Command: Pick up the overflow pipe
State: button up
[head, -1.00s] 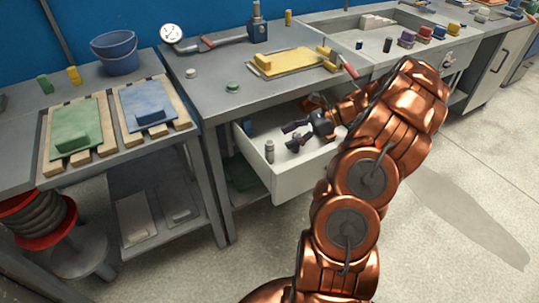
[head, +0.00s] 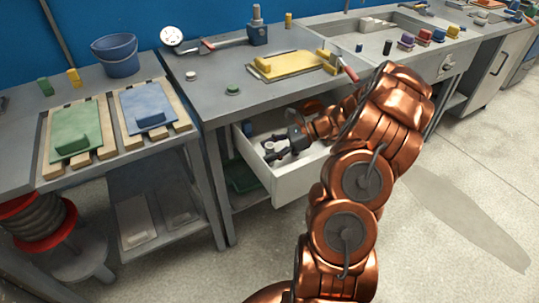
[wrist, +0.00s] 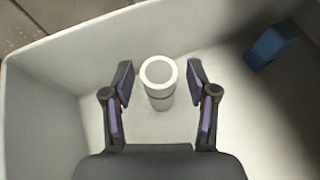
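The overflow pipe appears to be the pale, hollow cylinder (wrist: 159,86) standing upright in the drawer, its round open top facing the wrist camera. My gripper (wrist: 160,92) is open, with one finger on each side of the pipe and a visible gap on both sides. In the head view my gripper (head: 270,152) is inside the open drawer (head: 299,184), near its front left corner. There the dark fingers hide most of the pipe.
A blue block (wrist: 272,46) lies in the drawer, off to the right in the wrist view. The drawer walls stand close around my gripper. Above is the grey bench (head: 215,100) with a yellow panel (head: 292,65) and a green knob (head: 233,89).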

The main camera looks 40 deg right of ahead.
grip_shut()
dwell(0.3)
